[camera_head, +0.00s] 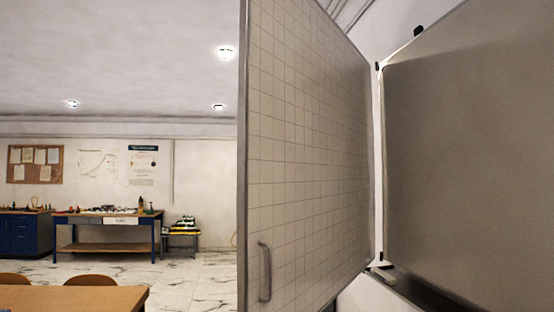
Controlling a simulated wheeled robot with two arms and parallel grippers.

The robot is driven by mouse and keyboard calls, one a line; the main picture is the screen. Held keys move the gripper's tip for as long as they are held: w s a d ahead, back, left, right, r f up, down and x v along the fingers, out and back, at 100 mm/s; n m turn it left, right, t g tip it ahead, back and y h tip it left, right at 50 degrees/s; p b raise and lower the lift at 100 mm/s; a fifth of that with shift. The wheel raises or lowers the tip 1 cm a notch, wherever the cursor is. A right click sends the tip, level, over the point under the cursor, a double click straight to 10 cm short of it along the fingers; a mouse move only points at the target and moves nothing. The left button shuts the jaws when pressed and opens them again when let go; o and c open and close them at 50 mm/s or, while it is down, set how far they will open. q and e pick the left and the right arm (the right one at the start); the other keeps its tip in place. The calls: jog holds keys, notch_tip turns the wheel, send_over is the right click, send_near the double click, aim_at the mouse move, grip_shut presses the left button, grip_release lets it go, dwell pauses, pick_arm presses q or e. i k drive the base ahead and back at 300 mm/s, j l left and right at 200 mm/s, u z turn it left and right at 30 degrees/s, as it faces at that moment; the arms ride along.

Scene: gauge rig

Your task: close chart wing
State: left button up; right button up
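The chart wing (310,150) is a tall pale panel with a square grid on its face. It stands swung out from the main board (465,160) on the right, joined along its far right edge. The wing's near edge is a dark vertical strip. A grey bar handle (265,271) is fixed low on the grid face near that edge. The wing stands open at a wide angle to the board. Neither of my grippers shows in the head view.
A wooden table (75,298) with chairs (90,280) stands at the lower left. A blue-framed workbench (105,219) and a blue cabinet (25,233) stand along the far wall. A dark ledge (425,292) runs under the board. Marble floor is open between.

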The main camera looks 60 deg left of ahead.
aim_at(306, 230)
jog(key=u, duration=1.55)
